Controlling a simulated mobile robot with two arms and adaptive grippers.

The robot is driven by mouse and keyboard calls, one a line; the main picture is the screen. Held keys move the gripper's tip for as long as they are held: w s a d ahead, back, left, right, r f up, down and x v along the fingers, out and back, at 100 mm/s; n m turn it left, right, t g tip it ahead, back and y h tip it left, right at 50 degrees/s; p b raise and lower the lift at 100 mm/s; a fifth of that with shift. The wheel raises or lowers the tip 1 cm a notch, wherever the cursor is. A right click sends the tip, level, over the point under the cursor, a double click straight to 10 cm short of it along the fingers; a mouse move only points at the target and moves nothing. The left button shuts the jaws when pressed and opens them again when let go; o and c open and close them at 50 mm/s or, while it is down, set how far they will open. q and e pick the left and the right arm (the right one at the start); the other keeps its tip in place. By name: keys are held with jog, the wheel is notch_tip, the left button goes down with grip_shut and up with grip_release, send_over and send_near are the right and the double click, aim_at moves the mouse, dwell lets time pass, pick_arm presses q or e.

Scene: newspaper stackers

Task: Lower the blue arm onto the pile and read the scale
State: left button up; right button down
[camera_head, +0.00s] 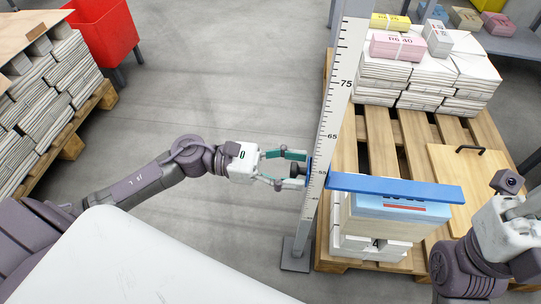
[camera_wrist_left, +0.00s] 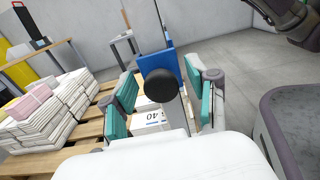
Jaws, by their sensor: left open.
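The measuring post (camera_head: 336,105) stands upright on a grey foot, with black numbers 75, 65 and 55 down its face. The blue arm (camera_head: 400,188) sticks out level from the post near the 55 mark, above the pile (camera_head: 372,246). The pile's top bundle is light blue (camera_head: 398,208); I cannot tell whether the arm touches it. My left gripper (camera_head: 291,168) is open beside the post. In the left wrist view a round black knob (camera_wrist_left: 161,84) sits between its teal pads, in front of the blue slide (camera_wrist_left: 156,62). My right gripper (camera_head: 518,222) is partly cut off at the right.
A wooden pallet (camera_head: 378,135) carries the pile and, at the back, white stacks (camera_head: 400,80) topped by yellow, pink and grey bundles. A board with a black handle (camera_head: 470,150) lies at the right. Newspaper stacks (camera_head: 45,95) and a red bin (camera_head: 105,35) stand left. Grey floor is clear between.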

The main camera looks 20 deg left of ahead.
pick_arm(q)
jog(key=v, duration=1.2)
